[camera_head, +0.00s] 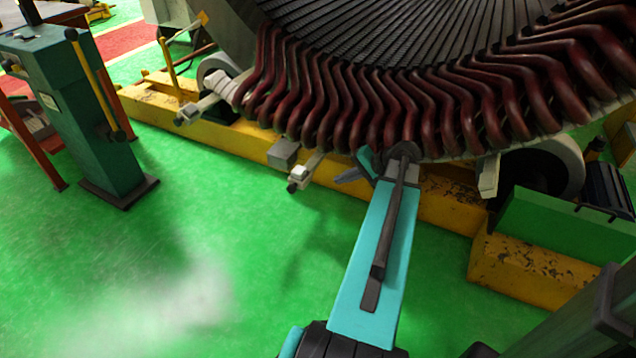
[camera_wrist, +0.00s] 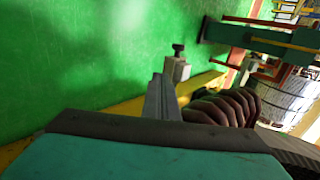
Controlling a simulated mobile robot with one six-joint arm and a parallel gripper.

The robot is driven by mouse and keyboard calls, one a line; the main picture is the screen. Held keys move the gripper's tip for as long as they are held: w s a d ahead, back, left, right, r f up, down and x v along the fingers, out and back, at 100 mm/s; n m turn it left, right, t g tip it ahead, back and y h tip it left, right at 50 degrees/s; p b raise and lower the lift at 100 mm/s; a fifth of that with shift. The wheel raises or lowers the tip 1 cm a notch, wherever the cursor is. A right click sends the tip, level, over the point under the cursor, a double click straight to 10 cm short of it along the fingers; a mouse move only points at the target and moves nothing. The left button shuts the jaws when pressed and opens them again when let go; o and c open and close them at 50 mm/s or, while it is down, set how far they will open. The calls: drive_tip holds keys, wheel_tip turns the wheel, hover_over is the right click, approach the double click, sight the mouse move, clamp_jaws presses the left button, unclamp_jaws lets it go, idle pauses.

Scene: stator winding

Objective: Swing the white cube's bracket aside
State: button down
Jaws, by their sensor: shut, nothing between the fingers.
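A small white cube (camera_head: 299,174) with a dark knob sits at the free end of a pale bracket (camera_head: 315,159), below the red coils and in front of the yellow beam. In the wrist view the white cube (camera_wrist: 177,69) shows just past my fingertips, its dark knob pointing away. My gripper (camera_head: 341,179) is shut and empty, to the right of the cube with a small gap in the head view. My gripper's grey fingers (camera_wrist: 158,82) also show in the wrist view, close to the cube; whether they touch is unclear. The bracket's inner end is hidden.
The stator with red coils (camera_head: 400,105) hangs over the yellow beam (camera_head: 235,136). A similar cube (camera_head: 187,114) sits further left, and a grey box (camera_head: 284,152) is beside the bracket. A green post (camera_head: 90,110) stands at left. Green floor in front is clear.

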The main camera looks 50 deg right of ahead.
drive_tip(key=b, duration=0.3)
approach(304, 185)
wheel_tip(304, 185, down, 4)
drive_tip(key=shift+w+a+b, duration=0.25)
drive_tip(key=shift+w+b, duration=0.05)
drive_tip(key=shift+w, duration=0.65)
drive_tip(key=shift+w+a+b, duration=0.2)
drive_tip(key=shift+w+b, duration=0.05)
drive_tip(key=shift+w, duration=0.7)
drive_tip(key=shift+w, duration=0.2)
